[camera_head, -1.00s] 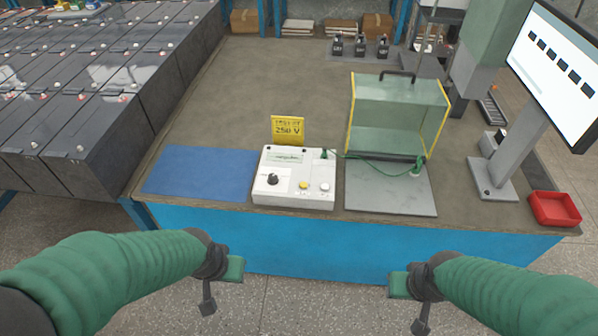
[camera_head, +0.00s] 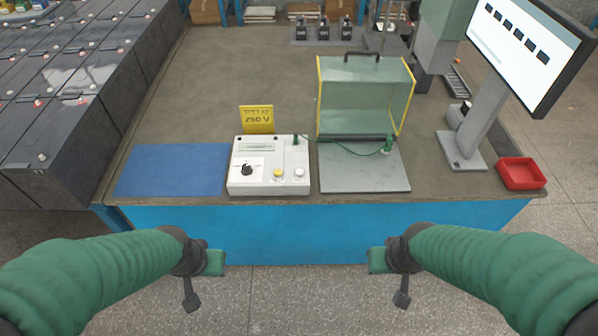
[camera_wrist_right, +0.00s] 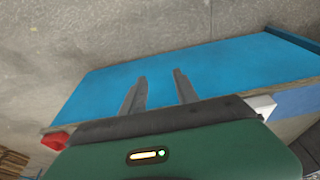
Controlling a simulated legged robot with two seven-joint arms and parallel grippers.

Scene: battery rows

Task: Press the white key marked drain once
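A white control box (camera_head: 241,184) stands near the bench's front edge in the head view. Its top has a black knob (camera_head: 247,170), a yellow key (camera_head: 278,174) and, at the right, a white key (camera_head: 299,174). The lettering by the keys is too small to read. My left gripper (camera_head: 190,302) hangs in front of the bench, lower left of the box; its finger gap cannot be made out. My right gripper (camera_head: 402,299) hangs in front of the bench, lower right of the box. The right wrist view shows its two fingers (camera_wrist_right: 160,76) apart with nothing between them.
A yellow 250 V sign (camera_head: 257,119) stands behind the box. A blue mat (camera_head: 172,170) lies left of it. At right are a grey plate (camera_head: 362,178), a clear yellow-edged guard (camera_head: 365,95), a green cable (camera_head: 345,150), a monitor (camera_head: 530,50) and a red tray (camera_head: 521,174).

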